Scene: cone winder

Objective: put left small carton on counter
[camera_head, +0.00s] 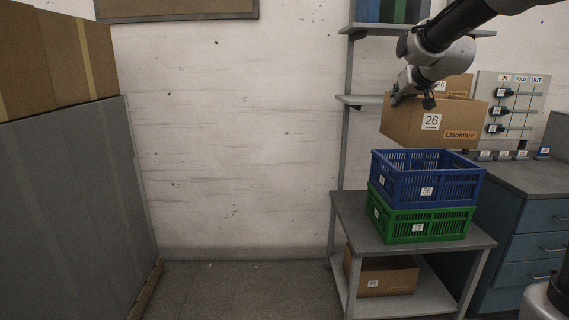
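A brown carton marked 26 and "Lisombre" (450,121) hangs in the air above the blue crate, in front of the shelf rack. My gripper (412,99) is at the carton's upper left end, with its fingers spread over the top edge; it appears shut on the carton. The exact finger contact is hard to see. A second similar carton (458,85) shows partly behind it, at shelf height; the front carton hides its lower part. The counter (530,178) is the grey top of the blue drawer cabinet at the right.
A blue crate (427,190) sits on a green crate (421,226) on a small grey table (346,212). Another carton (386,281) lies on its lower shelf. Small labelled items (503,155) and an IN/HOLD/OUT board (520,100) stand at the counter's back. The floor at centre left is clear.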

